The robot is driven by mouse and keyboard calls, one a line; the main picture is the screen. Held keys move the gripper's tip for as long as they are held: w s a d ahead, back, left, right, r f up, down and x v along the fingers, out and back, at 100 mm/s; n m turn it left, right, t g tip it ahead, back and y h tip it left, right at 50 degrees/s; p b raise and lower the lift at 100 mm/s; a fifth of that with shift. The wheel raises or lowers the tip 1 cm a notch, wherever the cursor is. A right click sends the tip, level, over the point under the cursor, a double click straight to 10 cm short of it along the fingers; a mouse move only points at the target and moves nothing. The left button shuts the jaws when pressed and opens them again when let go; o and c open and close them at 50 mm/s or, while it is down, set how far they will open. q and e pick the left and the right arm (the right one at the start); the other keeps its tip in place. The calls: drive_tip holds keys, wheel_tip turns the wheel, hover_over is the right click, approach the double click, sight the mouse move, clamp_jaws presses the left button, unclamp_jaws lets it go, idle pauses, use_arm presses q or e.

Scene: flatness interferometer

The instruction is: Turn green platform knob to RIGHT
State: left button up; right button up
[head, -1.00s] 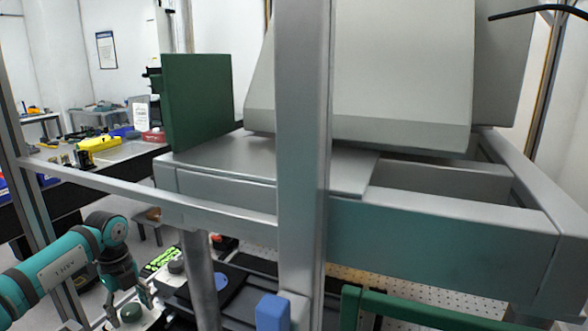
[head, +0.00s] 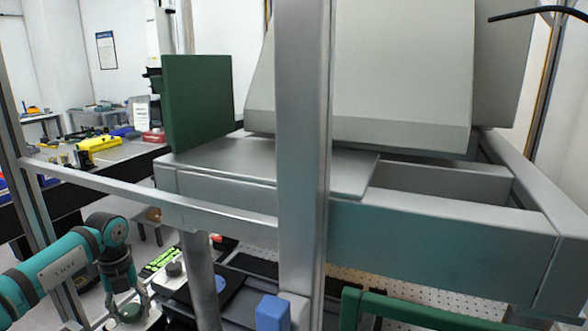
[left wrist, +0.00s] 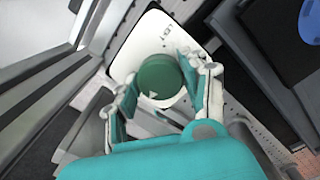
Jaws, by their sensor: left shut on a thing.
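The green platform knob (left wrist: 160,78) is a round green knob with a small pale triangle mark, on a white plate (left wrist: 140,38), in the left wrist view. In the head view the knob (head: 130,312) is at the lower left, partly hidden by my gripper. My left gripper (left wrist: 157,88) has its fingers on either side of the knob and is shut on it; it also shows in the head view (head: 128,304). The mark points toward the lower part of the left wrist view. My right gripper is not in view.
A grey metal frame with an upright post (head: 302,150) stands in front of the large instrument. A dark stage with a blue disc (head: 221,284) and a grey knob (head: 174,269) are right of my left gripper. A side table (head: 110,152) holds several tools.

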sight(131, 309)
use_arm(q)
drive_tip(key=m, duration=0.6)
drive_tip(key=shift+r+m, duration=0.1)
drive_tip(key=shift+m, duration=0.3)
drive_tip(key=o, duration=0.9)
drive_tip(key=shift+o, duration=0.2)
drive_tip(key=shift+r+p, duration=2.1)
drive_tip(key=shift+r, duration=0.9)
